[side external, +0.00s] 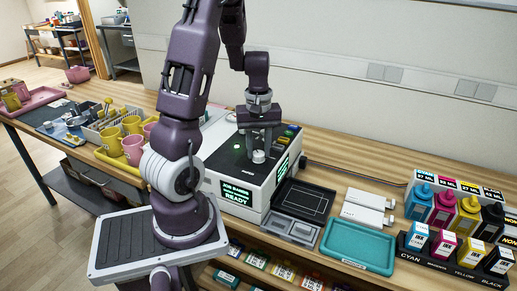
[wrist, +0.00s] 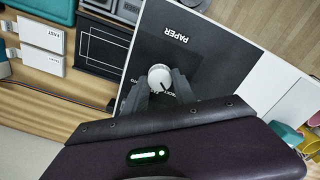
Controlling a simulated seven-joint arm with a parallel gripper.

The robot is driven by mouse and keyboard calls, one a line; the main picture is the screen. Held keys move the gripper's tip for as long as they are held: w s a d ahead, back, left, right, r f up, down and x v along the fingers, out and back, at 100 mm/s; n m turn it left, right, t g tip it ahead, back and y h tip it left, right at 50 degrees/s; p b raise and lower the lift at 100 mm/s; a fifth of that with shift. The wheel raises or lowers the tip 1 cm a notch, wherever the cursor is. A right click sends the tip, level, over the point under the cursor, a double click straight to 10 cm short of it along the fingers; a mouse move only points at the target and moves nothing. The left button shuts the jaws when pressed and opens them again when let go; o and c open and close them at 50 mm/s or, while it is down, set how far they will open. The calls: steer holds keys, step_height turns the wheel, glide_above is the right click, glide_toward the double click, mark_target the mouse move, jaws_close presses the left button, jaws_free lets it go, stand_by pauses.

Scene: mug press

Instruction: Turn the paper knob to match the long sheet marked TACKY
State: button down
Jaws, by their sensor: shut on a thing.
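The paper knob (wrist: 160,78) is a round white dial with a dark pointer line, set in a dark panel on the press (side external: 240,178). The word PAPER (wrist: 177,34) shows upside down beside it in the wrist view. In that view the pointer runs from the middle toward the picture's lower right. My gripper (wrist: 160,88) is shut on the knob, one finger on each side; it also shows pointing down over the press in the side view (side external: 259,150). Small lettering by the knob is partly hidden by the fingers.
A lit screen on the press front reads READY (side external: 237,193). A black tray (side external: 304,200) and a teal tray (side external: 357,247) lie right of it. Ink bottles (side external: 455,215) stand at the far right. Yellow and pink mugs (side external: 132,150) stand to the left.

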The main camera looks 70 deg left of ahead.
mark_target(258, 153)
steer(key=c, duration=1)
jaws_free()
steer(key=shift+r, duration=0.1)
step_height(258, 153, up, 7)
